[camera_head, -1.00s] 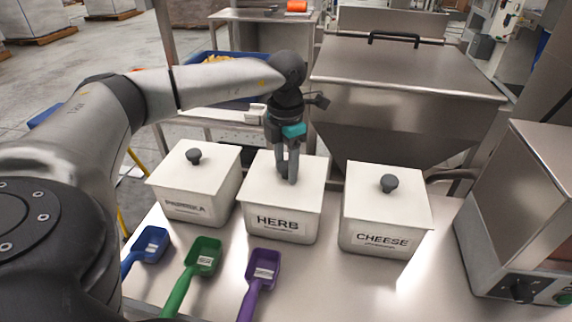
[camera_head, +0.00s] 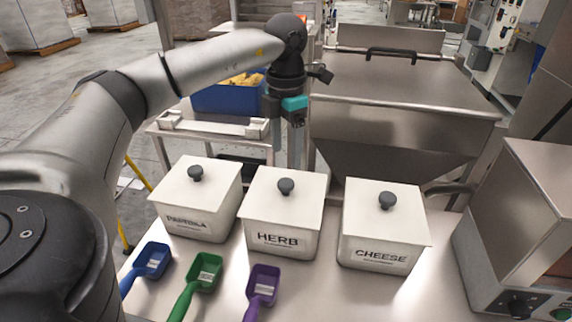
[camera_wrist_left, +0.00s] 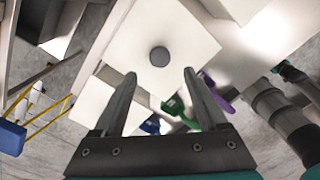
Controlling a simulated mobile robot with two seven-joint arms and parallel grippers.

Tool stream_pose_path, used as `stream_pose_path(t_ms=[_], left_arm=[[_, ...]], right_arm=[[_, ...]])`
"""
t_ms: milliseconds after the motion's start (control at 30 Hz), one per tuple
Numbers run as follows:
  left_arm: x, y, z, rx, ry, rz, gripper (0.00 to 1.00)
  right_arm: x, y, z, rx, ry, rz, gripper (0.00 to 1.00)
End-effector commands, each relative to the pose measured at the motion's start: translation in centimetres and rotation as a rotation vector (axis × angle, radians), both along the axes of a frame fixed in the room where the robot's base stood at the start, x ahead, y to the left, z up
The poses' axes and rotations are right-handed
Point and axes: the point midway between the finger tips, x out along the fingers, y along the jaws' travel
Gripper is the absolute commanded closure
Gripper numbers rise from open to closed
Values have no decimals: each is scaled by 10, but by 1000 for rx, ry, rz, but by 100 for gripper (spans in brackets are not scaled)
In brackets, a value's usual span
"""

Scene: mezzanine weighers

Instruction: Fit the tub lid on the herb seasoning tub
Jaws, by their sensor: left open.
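The white herb seasoning tub (camera_head: 285,240) stands on the steel table between two similar tubs. Its white square tub lid (camera_head: 262,193), with a dark round knob (camera_head: 286,186), sits on top and looks level and flush. The lid and knob (camera_wrist_left: 159,56) also show in the left wrist view, ahead of the fingers. My left gripper (camera_head: 286,165) is open and empty, fingers down, above and behind the lid; the knob is clear of it.
The lidded paprika tub (camera_head: 197,205) is at left, the lidded cheese tub (camera_head: 383,230) at right. Blue (camera_head: 152,260), green (camera_head: 204,272) and purple (camera_head: 263,282) scoops lie in front. A steel hopper (camera_head: 400,110) stands behind, a steel machine (camera_head: 545,215) at right.

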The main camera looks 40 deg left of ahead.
Motion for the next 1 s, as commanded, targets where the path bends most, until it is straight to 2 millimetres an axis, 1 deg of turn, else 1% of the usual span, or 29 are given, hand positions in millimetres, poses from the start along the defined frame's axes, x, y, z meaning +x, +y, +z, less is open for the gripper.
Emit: stream_pose_path(t_ms=[33, 100, 233, 1000], left_arm=[[1, 0, 10, 0, -1, 0, 25], [1, 0, 19, 1, 0, 1, 25], [0, 0, 28, 1, 0, 1, 25], [0, 0, 29, 0, 1, 0, 25]], right_arm=[[0, 0, 3, 0, 0, 0, 100], [0, 0, 4, 0, 0, 0, 100], [0, 0, 5, 0, 0, 0, 100], [0, 0, 5, 1, 0, 0, 100]])
